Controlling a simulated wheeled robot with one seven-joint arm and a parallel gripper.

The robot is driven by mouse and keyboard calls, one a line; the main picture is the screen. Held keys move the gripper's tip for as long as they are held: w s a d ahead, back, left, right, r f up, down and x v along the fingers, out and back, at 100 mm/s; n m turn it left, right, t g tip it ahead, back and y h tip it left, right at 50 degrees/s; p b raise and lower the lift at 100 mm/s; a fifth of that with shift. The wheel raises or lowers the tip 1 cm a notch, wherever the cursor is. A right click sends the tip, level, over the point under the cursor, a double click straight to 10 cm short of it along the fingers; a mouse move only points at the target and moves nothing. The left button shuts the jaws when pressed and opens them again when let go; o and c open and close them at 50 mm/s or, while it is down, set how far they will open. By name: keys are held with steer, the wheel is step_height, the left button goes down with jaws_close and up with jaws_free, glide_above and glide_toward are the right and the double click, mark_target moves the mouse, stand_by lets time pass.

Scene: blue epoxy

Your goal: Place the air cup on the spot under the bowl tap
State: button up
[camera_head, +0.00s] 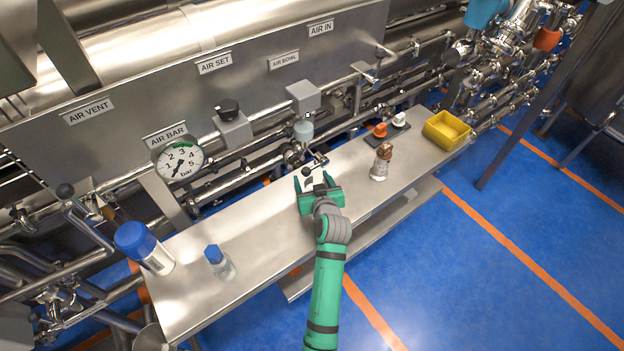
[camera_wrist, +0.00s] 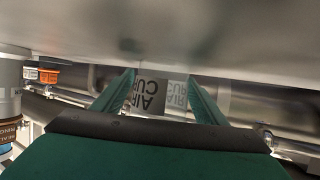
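My gripper (camera_head: 313,181) is over the steel bench (camera_head: 245,225), below the tap area of the pipework. A pale bowl (camera_head: 303,130) hangs on the pipework above a tap with black knobs (camera_head: 308,171). The spot under the tap is not clearly visible.
A brown-capped bottle (camera_head: 380,163) stands right of my gripper. Beyond it are a dark tray with orange (camera_head: 380,130) and white pieces and a yellow bin (camera_head: 446,130). A blue-capped bottle (camera_head: 219,262) and blue-lidded container (camera_head: 144,247) stand left. Bench space between is clear.

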steer(key=shift+r, duration=0.2)
steer(key=v, duration=1.2)
steer(key=shift+f, duration=0.1)
steer(key=shift+d, duration=0.1)
